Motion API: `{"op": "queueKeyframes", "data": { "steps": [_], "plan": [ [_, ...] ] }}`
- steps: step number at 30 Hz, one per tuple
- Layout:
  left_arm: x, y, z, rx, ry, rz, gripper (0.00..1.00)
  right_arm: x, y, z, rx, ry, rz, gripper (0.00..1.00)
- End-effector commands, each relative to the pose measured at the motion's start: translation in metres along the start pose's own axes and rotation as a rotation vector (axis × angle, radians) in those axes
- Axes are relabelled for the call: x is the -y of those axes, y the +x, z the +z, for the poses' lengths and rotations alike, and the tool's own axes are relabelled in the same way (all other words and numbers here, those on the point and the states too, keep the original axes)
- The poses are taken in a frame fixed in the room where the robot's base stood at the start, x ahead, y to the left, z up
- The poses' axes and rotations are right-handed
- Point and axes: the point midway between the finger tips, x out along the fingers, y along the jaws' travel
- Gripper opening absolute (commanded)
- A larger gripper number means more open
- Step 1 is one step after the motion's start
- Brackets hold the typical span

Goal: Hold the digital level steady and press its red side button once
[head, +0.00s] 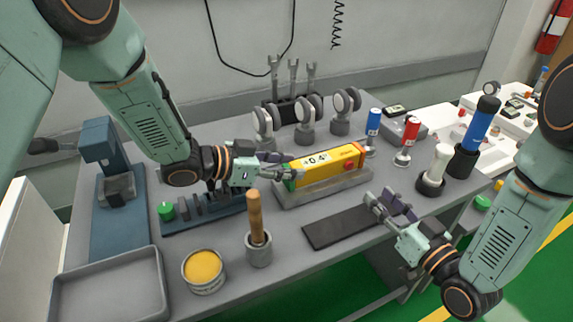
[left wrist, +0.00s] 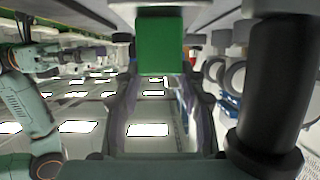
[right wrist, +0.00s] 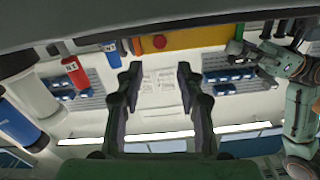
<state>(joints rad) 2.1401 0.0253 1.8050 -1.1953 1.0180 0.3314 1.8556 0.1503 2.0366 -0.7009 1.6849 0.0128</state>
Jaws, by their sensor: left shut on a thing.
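The yellow digital level (head: 322,169) has a green left end and an orange right end, and its display reads +0.4°. It appears to rest on a grey block (head: 330,188). Its red button (head: 348,166) is on the front side near the right end. My left gripper (head: 288,173) is shut on the green end, which also shows in the left wrist view (left wrist: 160,45). My right gripper (head: 383,197) is open and empty, in front and to the right of the level. The right wrist view shows the red button (right wrist: 159,42) between and beyond its spread fingers.
A dark mat (head: 345,227) lies below the right gripper. A pot with a wooden handle (head: 256,220), a yellow tin (head: 203,270) and a grey tray (head: 108,285) stand front left. Casters (head: 305,121) stand behind the level. Red and blue cylinders (head: 408,140) stand to its right.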

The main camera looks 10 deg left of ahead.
Motion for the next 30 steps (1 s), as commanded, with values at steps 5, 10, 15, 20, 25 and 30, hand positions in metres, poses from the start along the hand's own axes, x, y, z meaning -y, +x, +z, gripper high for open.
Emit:
{"op": "queueKeyframes", "data": {
  "steps": [5, 10, 15, 20, 25, 30],
  "plan": [
    [0.0002, -0.0001, 0.0002, 0.0, 0.0, -0.001, 0.0, 0.0, 0.0, 0.0, 0.0, 0.0, 0.0, 0.25],
    [0.0002, -0.0001, 0.0003, 0.001, 0.0, -0.001, 0.0, 0.0, 0.0, 0.0, 0.0, 0.0, 0.0, 0.11],
    [0.0002, -0.0001, 0.0003, 0.001, 0.0, -0.001, 0.0, 0.0, 0.0, 0.0, 0.0, 0.0, 0.0, 0.0],
    [0.0002, -0.0001, 0.0003, 0.001, 0.0, -0.001, 0.0, 0.0, 0.0, 0.0, 0.0, 0.0, 0.0, 0.0],
    [0.0002, -0.0001, 0.0003, 0.001, -0.001, -0.001, 0.0, 0.0, 0.0, 0.0, 0.0, 0.0, 0.0, 0.0],
    [0.0002, -0.0001, 0.0003, 0.001, -0.001, -0.001, 0.0, 0.0, 0.0, 0.0, 0.0, 0.0, 0.0, 0.0]
  ]
}}
